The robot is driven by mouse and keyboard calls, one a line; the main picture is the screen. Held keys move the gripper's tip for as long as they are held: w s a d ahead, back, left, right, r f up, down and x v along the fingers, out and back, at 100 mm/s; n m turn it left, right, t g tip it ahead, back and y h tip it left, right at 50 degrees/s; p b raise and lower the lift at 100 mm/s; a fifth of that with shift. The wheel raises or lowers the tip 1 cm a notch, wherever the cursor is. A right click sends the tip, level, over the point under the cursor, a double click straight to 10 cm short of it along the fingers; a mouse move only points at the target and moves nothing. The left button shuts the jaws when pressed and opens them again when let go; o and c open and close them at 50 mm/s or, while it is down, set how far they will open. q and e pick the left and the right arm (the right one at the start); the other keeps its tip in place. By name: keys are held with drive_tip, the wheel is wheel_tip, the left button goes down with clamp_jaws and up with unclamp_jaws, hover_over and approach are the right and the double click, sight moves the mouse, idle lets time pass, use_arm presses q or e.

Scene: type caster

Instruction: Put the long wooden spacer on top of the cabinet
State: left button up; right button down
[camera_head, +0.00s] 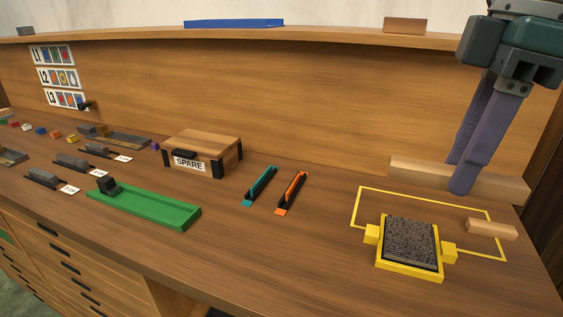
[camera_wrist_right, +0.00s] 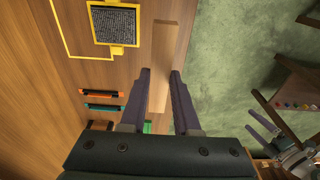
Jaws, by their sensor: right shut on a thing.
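The long wooden spacer (camera_head: 415,172) is a pale wooden bar at the right rear of the worktop. My right gripper (camera_head: 460,178) has its purple fingers shut on it. In the right wrist view the spacer (camera_wrist_right: 168,45) runs lengthwise between the fingers (camera_wrist_right: 162,76). I cannot tell whether it touches the worktop. The wooden cabinet has drawers below, a worktop (camera_head: 330,255) and a raised back with a top ledge (camera_head: 330,37). My left gripper is not in view in the head view.
A blue bar (camera_head: 234,23) and a wooden block (camera_head: 405,25) lie on the top ledge. A yellow-framed type block (camera_head: 410,243) and a short wooden piece (camera_head: 491,229) are near the spacer. A SPARE box (camera_head: 205,144) and a green tray (camera_head: 145,208) stand further left.

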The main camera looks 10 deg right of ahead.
drive_tip(key=shift+w+f, duration=0.1)
drive_tip(key=shift+f, duration=0.25)
drive_tip(key=b, duration=0.2)
hover_over(401, 301)
wheel_tip(401, 301, down, 14)
drive_tip(key=shift+d+f, duration=0.15)
drive_tip(key=shift+f, duration=2.5)
drive_tip(key=shift+b, duration=0.3)
drive_tip(key=c, duration=0.6)
unclamp_jaws()
drive_tip(key=shift+f, duration=0.1)
drive_tip(key=shift+c, duration=0.2)
